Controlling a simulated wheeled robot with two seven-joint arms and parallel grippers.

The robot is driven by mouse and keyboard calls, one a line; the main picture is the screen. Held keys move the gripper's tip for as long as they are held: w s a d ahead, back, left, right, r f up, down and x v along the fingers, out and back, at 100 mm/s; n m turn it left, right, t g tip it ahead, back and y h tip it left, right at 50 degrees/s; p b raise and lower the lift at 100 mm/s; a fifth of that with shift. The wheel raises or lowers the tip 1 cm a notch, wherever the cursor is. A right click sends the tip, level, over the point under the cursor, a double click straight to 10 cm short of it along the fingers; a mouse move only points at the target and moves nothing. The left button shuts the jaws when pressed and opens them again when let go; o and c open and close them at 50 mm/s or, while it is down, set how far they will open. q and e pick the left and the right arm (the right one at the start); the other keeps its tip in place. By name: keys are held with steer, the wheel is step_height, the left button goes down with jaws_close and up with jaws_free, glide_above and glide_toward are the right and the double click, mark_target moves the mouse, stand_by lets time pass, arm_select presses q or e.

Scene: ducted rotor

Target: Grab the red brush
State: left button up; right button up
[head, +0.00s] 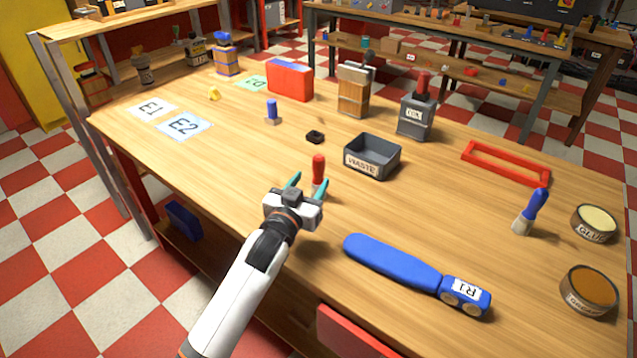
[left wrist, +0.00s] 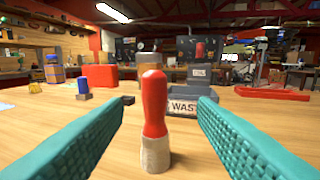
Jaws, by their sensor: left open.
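The red brush (head: 319,170) stands upright on the wooden table, in front of the grey waste bin. In the left wrist view the red brush (left wrist: 154,115) shows its red handle up and its pale bristle end down on the table. My left gripper (head: 307,186) is open, with its teal fingers pointing at the brush. In the left wrist view the fingers of my left gripper (left wrist: 155,130) lie to either side of the brush's line, with clear gaps; the brush stands a little ahead, apart from both. My right gripper is not in view.
The waste bin (head: 372,158) stands just behind the brush. A blue paddle-shaped tool (head: 395,262) lies to the right of my arm. A blue brush (head: 531,212), two round tins and a red frame (head: 505,168) are further right. A small black part (head: 314,137) lies behind.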

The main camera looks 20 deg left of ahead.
mark_target(318, 168)
arm_select(q)
steer(key=w, duration=0.4)
steer(key=shift+d, duration=0.15)
steer(key=shift+w+r, duration=0.1)
steer(key=shift+w, duration=0.4)
steer(key=w, duration=0.4)
steer(key=shift+w, duration=0.25)
steer(key=shift+s, duration=0.1)
